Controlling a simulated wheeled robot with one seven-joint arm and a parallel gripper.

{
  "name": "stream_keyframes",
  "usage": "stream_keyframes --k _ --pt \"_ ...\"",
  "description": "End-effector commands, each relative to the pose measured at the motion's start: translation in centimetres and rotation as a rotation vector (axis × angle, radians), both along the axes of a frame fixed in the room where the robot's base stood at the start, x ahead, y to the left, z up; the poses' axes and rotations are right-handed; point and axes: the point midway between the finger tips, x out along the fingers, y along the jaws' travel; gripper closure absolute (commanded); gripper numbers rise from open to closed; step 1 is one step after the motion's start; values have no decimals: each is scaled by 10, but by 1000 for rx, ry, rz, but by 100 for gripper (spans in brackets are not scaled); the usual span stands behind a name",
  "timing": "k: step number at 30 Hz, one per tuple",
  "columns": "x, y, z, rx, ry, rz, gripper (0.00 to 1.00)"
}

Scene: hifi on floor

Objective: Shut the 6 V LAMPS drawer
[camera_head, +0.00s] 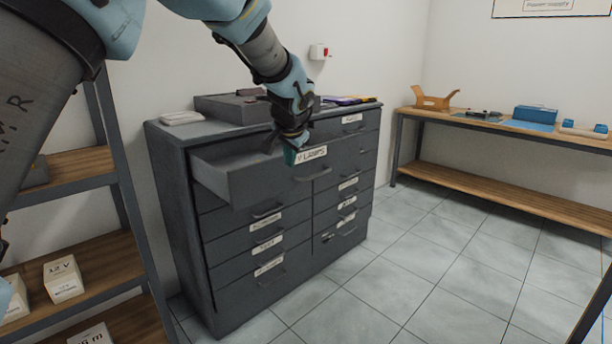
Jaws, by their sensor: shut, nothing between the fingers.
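The 6 V LAMPS drawer (245,184) is the wide, dark grey top-left drawer of the cabinet, and it stands pulled out. Its label (311,155) shows "V LAMPS"; the left part is hidden behind my gripper. A bar handle (314,174) sits below the label. My gripper (291,156) is shut and empty at the top edge of the drawer front, left of the label. I cannot tell whether it touches the front.
The grey cabinet (181,238) has several other labelled drawers, which look shut. A grey box (228,107) and flat items lie on top. A wooden shelf (84,168) stands at left, a workbench (490,131) at right. The tiled floor (400,270) before the cabinet is clear.

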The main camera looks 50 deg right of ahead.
Motion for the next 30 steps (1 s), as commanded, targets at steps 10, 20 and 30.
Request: stream_keyframes --k 10,20,30 --pt "17 -19 -33 4 -2 -4 100" --pt "50 -43 -78 0 -3 -2 100" --pt "81 -45 -79 0 -2 -5 100"
